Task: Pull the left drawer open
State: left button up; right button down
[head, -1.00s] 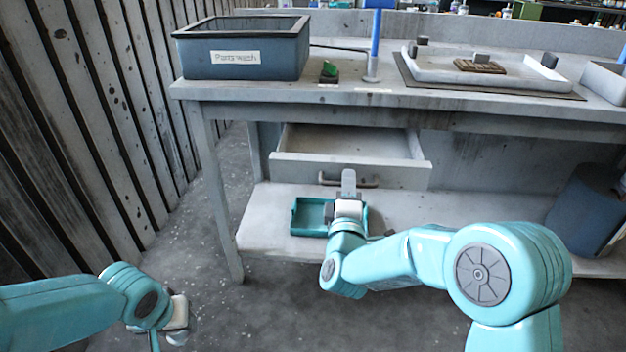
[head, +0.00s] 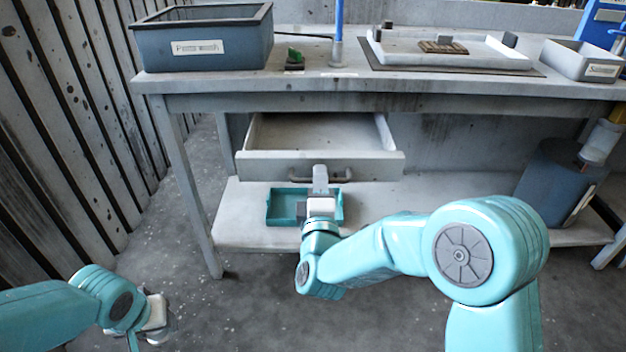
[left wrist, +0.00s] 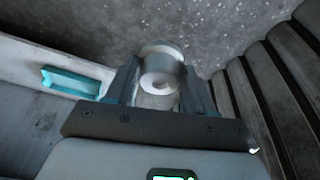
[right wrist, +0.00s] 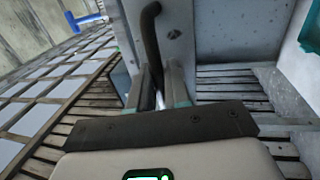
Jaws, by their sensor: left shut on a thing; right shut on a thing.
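The left drawer (head: 375,168) is a grey drawer under the workbench and stands open, its empty inside showing. Its dark bar handle (head: 340,178) is on the front panel. My right gripper (head: 320,178) is at the handle and shut on it. In the right wrist view the handle (right wrist: 150,28) runs down between the fingers (right wrist: 161,88). My left gripper (head: 160,315) is low at the left, well away from the drawer. In the left wrist view it is shut on a pale metallic cylinder (left wrist: 160,70).
A teal tray (head: 284,206) lies on the lower shelf (head: 440,200) below the drawer. The bench top holds a parts-wash bin (head: 205,50), a white tray (head: 450,60) and a grey bin (head: 580,62). A slatted wall (head: 60,120) stands at the left. A dark drum (head: 560,185) stands at the right.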

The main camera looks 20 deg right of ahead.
jog(key=c, duration=1.3)
grip_release()
jog(key=p+v, duration=0.1)
jog(key=v, duration=1.1)
